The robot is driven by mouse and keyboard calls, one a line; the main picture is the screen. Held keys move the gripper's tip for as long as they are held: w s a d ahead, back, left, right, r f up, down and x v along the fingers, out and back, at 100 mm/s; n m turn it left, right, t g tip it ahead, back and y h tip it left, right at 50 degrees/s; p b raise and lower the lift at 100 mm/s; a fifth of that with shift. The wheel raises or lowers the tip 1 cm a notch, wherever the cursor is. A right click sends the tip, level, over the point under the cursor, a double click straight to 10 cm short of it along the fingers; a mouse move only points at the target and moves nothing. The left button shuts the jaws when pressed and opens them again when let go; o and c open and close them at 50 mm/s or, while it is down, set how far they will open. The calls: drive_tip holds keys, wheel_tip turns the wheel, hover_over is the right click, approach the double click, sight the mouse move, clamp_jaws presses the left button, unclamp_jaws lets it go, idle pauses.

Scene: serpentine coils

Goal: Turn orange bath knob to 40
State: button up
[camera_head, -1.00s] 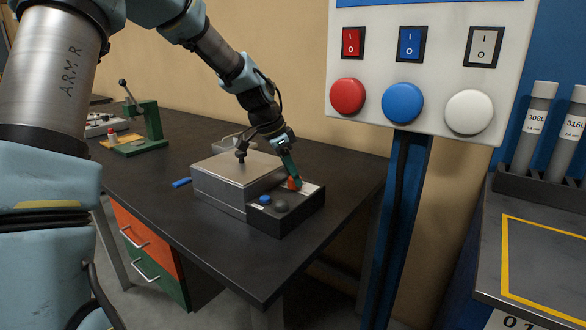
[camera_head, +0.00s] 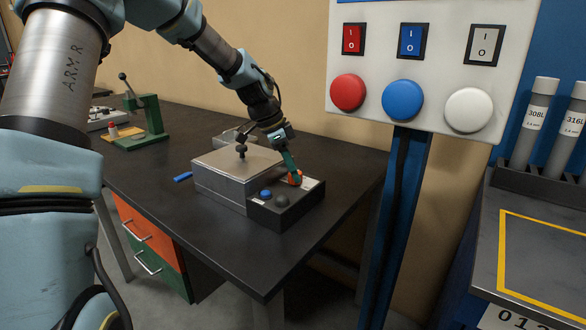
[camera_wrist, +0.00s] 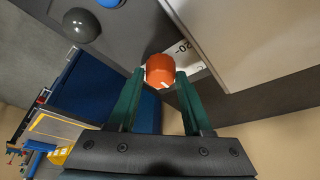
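The orange bath knob (camera_head: 297,179) sits at the back of the dark control panel on the side of a metal bath box (camera_head: 228,168). My gripper (camera_head: 293,176) reaches down to it from above and behind. In the wrist view the green fingertips of my gripper (camera_wrist: 160,75) lie on either side of the orange knob (camera_wrist: 160,70), close against its sides. A white mark shows on the knob's lower edge in that view. Part of a printed scale with "20" (camera_wrist: 184,46) shows beside it; the rest is hidden by the knob and fingers.
A blue knob (camera_head: 265,194) and a grey knob (camera_head: 282,201) are on the same panel. A dark-knobbed post (camera_head: 241,150) stands on the box lid near my arm. A blue-post button panel (camera_head: 420,70) stands to the right. The front of the dark table (camera_head: 215,235) is clear.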

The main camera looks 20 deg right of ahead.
drive_tip(key=o, duration=0.4)
drive_tip(key=shift+c, duration=0.2)
drive_tip(key=b+v, duration=0.1)
drive_tip(key=v, duration=0.9)
drive_tip(key=shift+a+r+b, duration=0.15)
drive_tip(key=shift+r+b, duration=0.2)
drive_tip(key=shift+w, duration=0.1)
drive_tip(key=a+f+n, duration=0.1)
drive_tip(key=a+n, duration=0.1)
drive_tip(key=a, duration=0.1)
drive_tip(key=a+f+n+t+y, duration=0.1)
drive_tip(key=a+f+n, duration=0.1)
drive_tip(key=a, duration=0.1)
drive_tip(key=a+f+n, duration=0.1)
drive_tip(key=a+f, duration=0.1)
drive_tip(key=a, duration=0.2)
drive_tip(key=shift+s+a+f+n+t+y, duration=0.1)
drive_tip(key=shift+s+f+n+t+y, duration=0.05)
drive_tip(key=shift+s+n+t+y, duration=0.2)
drive_tip(key=s+a+f+n, duration=0.2)
drive_tip(key=s+a+n, duration=0.2)
drive_tip(key=a, duration=0.3)
drive_tip(key=s+a+f+n+y, duration=0.1)
drive_tip(key=s+a+f+n, duration=0.1)
drive_tip(key=a+n, duration=0.3)
drive_tip(key=s+a+f+n+t+y, duration=0.1)
drive_tip(key=s+a+f+n, duration=0.2)
drive_tip(key=a, duration=0.7)
drive_tip(key=shift+s+n, duration=1.15)
drive_tip(key=shift+s, duration=0.2)
